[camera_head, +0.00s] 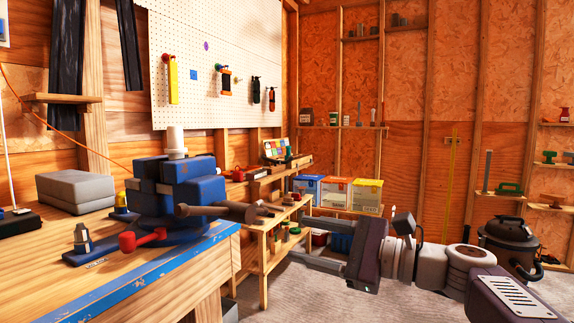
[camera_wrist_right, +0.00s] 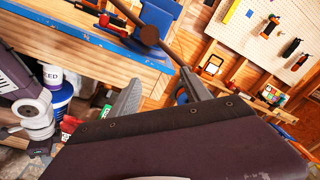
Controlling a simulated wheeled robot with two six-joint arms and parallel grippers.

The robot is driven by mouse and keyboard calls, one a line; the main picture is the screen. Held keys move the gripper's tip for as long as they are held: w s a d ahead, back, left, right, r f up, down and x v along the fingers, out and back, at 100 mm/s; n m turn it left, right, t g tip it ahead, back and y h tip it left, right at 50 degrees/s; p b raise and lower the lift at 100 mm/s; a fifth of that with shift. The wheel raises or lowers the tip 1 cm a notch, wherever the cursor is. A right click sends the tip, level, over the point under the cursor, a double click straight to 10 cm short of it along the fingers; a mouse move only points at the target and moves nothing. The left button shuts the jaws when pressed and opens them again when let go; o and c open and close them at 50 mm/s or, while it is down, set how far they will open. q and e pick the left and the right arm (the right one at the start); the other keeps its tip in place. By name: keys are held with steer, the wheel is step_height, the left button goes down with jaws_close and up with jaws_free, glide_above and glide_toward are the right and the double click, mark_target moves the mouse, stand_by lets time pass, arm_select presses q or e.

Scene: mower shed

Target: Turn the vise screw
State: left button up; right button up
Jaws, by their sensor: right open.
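The blue vise (camera_head: 190,185) stands on the wooden workbench near its right edge. Its brown-grey vise screw (camera_head: 222,211) points right, out past the bench edge, with a crossbar at its end. The screw's round end (camera_wrist_right: 150,36) and slanting bar show at the top of the right wrist view. My right gripper (camera_head: 300,250) is open and empty, right of and below the screw's end in the head view.
The workbench (camera_head: 130,285) has a blue front edge. A red-handled lever (camera_head: 142,240) sits at the vise base, and a grey block (camera_head: 75,190) lies behind. A low wooden shelf (camera_head: 262,245) stands beyond my gripper. A dark shop vacuum (camera_head: 505,240) stands at right.

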steer(key=g+p, duration=0.1)
steer(key=p, duration=0.1)
glide_toward(250, 214)
steer(key=shift+n+y, duration=0.3)
steer(key=shift+n, duration=0.1)
steer(key=x, duration=0.3)
steer(key=b+x, duration=0.1)
steer(key=x, duration=0.3)
steer(key=b+x, duration=0.1)
steer(key=x, duration=0.2)
steer(key=shift+w+a+f, duration=0.15)
steer(key=shift+f, duration=0.15)
arm_select(q)
step_height(250, 214, up, 2)
steer(key=shift+r, duration=0.2)
arm_select(e)
jaws_close()
